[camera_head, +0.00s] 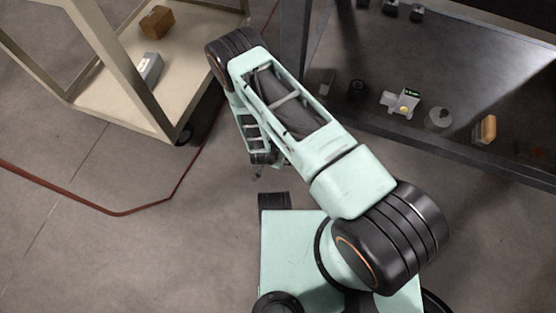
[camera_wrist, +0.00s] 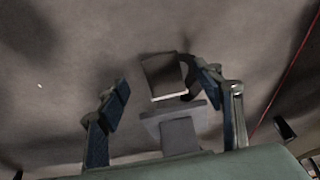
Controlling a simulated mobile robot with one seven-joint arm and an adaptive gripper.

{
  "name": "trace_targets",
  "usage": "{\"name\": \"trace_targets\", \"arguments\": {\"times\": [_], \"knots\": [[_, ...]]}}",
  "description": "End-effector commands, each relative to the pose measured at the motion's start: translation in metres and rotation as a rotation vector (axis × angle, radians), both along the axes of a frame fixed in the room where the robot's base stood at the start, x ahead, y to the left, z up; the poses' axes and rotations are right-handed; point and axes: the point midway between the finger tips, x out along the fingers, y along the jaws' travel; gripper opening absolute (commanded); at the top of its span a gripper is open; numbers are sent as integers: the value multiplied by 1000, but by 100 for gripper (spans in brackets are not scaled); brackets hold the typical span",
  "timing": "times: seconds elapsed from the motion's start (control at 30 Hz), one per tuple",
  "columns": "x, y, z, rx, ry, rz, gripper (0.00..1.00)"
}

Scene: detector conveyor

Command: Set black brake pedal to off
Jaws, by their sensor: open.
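I cannot clearly make out the black brake pedal in either view. In the head view, a black caster (camera_head: 184,134) stands under the near corner of the beige trolley (camera_head: 103,101), but no pedal on it can be told apart. My gripper (camera_wrist: 163,80) is open in the wrist view, its two fingers apart. Between and beyond them show a dark boxy shape (camera_wrist: 161,75) and a grey block (camera_wrist: 180,130); I cannot tell what these are or whether the gripper touches them. In the head view, my gripper is mostly hidden by my arm.
A brown box (camera_head: 157,22) and a grey item (camera_head: 150,69) lie on the trolley. At right stands a dark table (camera_head: 450,75) with several small items, including a device with a green display (camera_head: 404,102). A red line (camera_head: 62,192) runs across the floor.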

Motion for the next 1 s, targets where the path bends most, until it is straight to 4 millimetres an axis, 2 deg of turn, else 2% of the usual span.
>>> {"name": "trace_targets", "arguments": {"times": [0.03,0.1,0.3,0.7,1.0], "knots": [[4,-2,-14,0,-1,0,61],[9,-4,-26,-1,-1,0,61],[18,-7,-48,-1,-1,1,61],[21,-8,-53,0,0,1,61],[21,-8,-53,0,0,1,29]]}}
